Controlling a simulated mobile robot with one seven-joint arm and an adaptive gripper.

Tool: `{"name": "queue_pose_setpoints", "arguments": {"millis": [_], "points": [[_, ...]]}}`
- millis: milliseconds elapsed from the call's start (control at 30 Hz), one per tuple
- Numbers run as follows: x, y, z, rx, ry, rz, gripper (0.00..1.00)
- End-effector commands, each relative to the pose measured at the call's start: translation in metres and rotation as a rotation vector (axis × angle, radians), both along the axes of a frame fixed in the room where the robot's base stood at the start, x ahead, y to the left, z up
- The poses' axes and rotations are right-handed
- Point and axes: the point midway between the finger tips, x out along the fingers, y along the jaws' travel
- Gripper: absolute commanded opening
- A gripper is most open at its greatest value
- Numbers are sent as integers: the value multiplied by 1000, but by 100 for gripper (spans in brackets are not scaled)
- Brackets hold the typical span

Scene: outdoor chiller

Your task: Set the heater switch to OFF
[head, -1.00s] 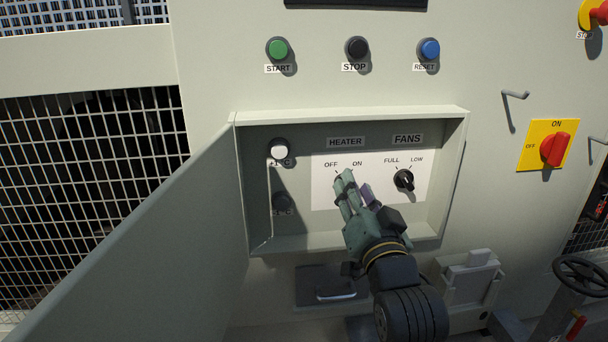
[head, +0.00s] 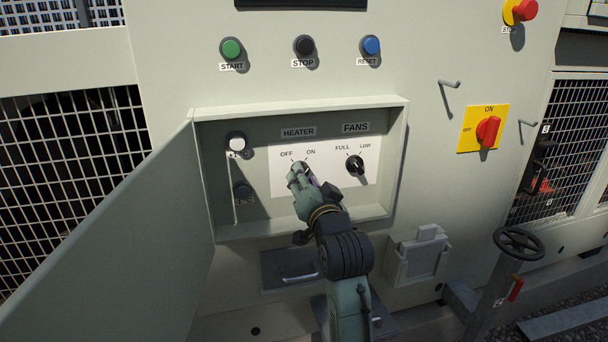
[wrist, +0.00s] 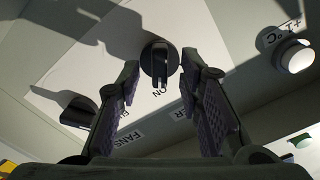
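The heater switch (wrist: 160,60) is a round black knob with a raised bar handle on a white panel. In the wrist view its handle points toward the ON label. My gripper (wrist: 159,76) has its two fingers apart, one on each side of the knob; I cannot tell whether either touches it. In the head view my gripper (head: 299,177) is inside the recessed box, just below the OFF and ON labels, and hides most of the heater switch.
The black fans knob (head: 355,165) is close by on the right. A white +1 °C button (head: 236,141) is on the left, with a dark button (head: 242,189) below it. The open box door (head: 115,235) stands out at left; the box rim (head: 300,108) surrounds the panel.

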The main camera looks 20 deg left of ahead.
Motion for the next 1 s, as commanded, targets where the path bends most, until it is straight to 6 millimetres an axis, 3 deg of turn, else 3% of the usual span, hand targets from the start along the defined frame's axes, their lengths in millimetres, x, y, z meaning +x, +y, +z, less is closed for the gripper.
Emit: {"name": "queue_pose_setpoints", "arguments": {"millis": [400, 900, 1000], "points": [[8, 6, 0, -1, -1, 0, 33], [8, 6, 0, -1, -1, 0, 0], [8, 6, 0, -1, -1, 0, 0]]}}
